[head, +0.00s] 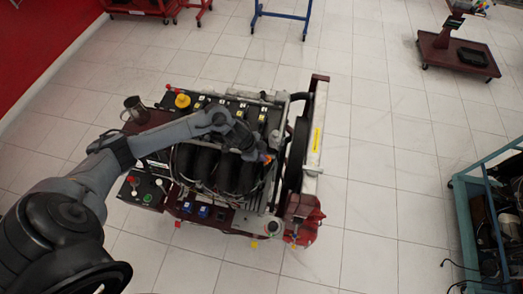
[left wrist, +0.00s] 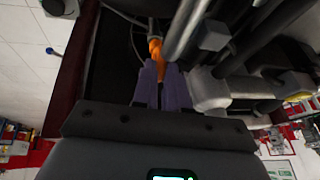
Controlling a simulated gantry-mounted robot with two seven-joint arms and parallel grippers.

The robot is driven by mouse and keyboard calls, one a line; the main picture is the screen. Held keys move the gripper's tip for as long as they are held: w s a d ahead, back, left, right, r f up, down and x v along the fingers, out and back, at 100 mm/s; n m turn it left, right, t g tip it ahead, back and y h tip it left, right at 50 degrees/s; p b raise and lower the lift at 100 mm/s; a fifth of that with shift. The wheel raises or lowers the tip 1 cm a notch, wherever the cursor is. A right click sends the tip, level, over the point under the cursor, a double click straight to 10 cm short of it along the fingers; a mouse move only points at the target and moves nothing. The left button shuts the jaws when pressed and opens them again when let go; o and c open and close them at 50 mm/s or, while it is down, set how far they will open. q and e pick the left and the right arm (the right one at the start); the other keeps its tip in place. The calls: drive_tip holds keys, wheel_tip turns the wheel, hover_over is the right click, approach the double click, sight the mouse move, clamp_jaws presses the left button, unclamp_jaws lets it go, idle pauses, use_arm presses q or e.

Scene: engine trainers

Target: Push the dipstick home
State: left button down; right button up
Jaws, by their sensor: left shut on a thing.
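The engine trainer (head: 200,163) stands in the middle of the head view, with dark curved intake pipes on top. My left arm reaches across it from the left. My left gripper (head: 262,156) is at the engine's right side, by the fan end. In the left wrist view its two purple fingers (left wrist: 161,86) are shut on the orange dipstick handle (left wrist: 155,48), which shows between and beyond the tips. A bit of orange also shows in the head view (head: 268,159). The dipstick's lower part and its tube are largely hidden, so I cannot tell its depth. My right gripper is out of view.
A radiator frame (head: 316,138) with a red box (head: 302,212) stands close to the right of the gripper. Grey metal pipes (left wrist: 184,33) run beside the fingers. A teal cart (head: 461,202) is at the right edge. The tiled floor between is clear.

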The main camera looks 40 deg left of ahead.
use_arm(q)
drive_tip(key=shift+s+a+f, duration=0.1)
drive_tip(key=shift+f, duration=0.3)
drive_tip(key=c, duration=1.1)
unclamp_jaws()
drive_tip(key=shift+c, duration=0.2)
drive_tip(key=shift+r, duration=0.15)
drive_tip(key=p+v, duration=0.1)
drive_tip(key=v, duration=0.9)
drive_tip(key=shift+r, duration=0.3)
drive_tip(key=shift+a, duration=0.1)
